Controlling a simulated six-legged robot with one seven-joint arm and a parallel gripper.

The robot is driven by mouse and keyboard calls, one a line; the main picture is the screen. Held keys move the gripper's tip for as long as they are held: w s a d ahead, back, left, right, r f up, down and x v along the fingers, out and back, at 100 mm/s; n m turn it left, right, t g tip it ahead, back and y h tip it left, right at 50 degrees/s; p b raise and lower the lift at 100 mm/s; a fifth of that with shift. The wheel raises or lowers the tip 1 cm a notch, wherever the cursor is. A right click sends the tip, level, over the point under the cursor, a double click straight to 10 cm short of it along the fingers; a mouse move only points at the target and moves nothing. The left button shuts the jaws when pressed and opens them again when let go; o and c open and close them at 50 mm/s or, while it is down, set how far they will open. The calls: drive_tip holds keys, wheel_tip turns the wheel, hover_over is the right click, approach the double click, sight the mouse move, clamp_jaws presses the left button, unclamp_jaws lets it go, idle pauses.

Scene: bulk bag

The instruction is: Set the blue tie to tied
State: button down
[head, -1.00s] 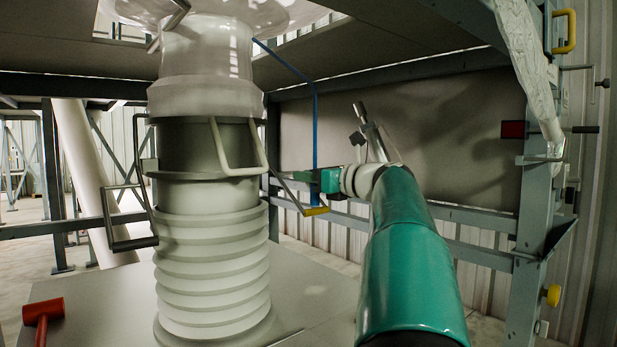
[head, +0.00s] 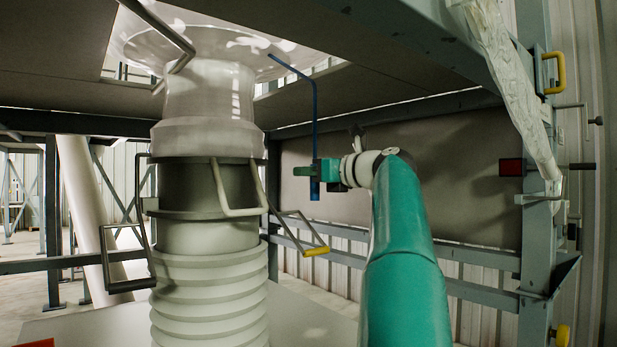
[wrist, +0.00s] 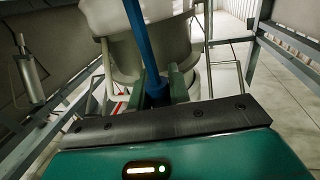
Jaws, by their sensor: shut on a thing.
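The blue tie (head: 315,115) is a thin strap that runs from the clear flared spout of the bag (head: 209,90) out to the right, bends, and hangs straight down. My gripper (head: 314,172) is shut on the tie close to its lower end, and a short blue piece shows below the fingers. In the wrist view the tie (wrist: 138,35) passes down between the two green fingers (wrist: 157,90). No knot or loop shows on the tie in these views.
A dark clamp band (head: 208,187) with bent handles sits around the neck above the ribbed bellows (head: 210,290). A yellow-tipped lever (head: 317,250) sticks out below my gripper. A steel post (head: 540,230) stands at the right. Open air surrounds my gripper.

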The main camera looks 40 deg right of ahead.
drive_tip(key=shift+s+r, duration=0.1)
drive_tip(key=shift+r, duration=0.2)
drive_tip(key=c, duration=1.3)
unclamp_jaws()
drive_tip(key=shift+f, duration=0.1)
drive_tip(key=s+d, duration=0.1)
drive_tip(key=s, duration=1.2)
drive_tip(key=shift+s, duration=0.35)
drive_tip(key=shift+w+f, duration=0.1)
